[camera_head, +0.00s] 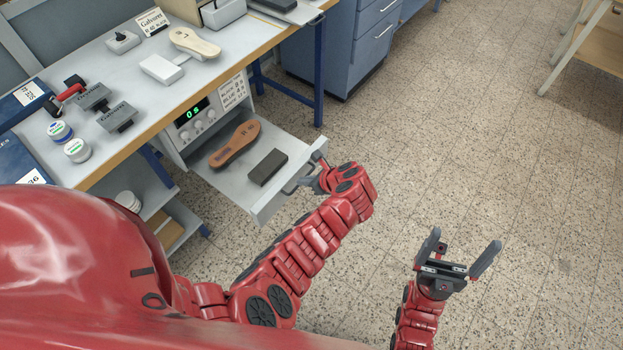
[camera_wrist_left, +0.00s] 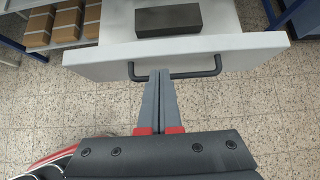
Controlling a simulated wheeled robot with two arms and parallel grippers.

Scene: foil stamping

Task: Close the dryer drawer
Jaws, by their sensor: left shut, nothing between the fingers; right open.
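The dryer drawer (camera_head: 262,212) stands pulled out from the dryer (camera_head: 198,118) under the workbench. A brown shoe sole (camera_head: 235,144) and a dark grey block (camera_head: 267,167) lie inside it. In the left wrist view the drawer front (camera_wrist_left: 100,62) carries a dark bar handle (camera_wrist_left: 203,72). My left gripper (camera_head: 318,177) is at the drawer front; in its wrist view the fingers (camera_wrist_left: 161,75) are shut and empty, their tips at the middle of the handle. I cannot tell whether they touch it. My right gripper (camera_head: 458,252) is open and empty above the floor, right of the drawer.
The workbench (camera_head: 130,82) holds a pale sole (camera_head: 195,43), a roller (camera_head: 64,96), stamp blocks and small jars. A blue cabinet (camera_head: 345,50) stands behind to the right. Boxes (camera_wrist_left: 68,20) sit on a low shelf. The speckled floor (camera_head: 480,150) at right is clear.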

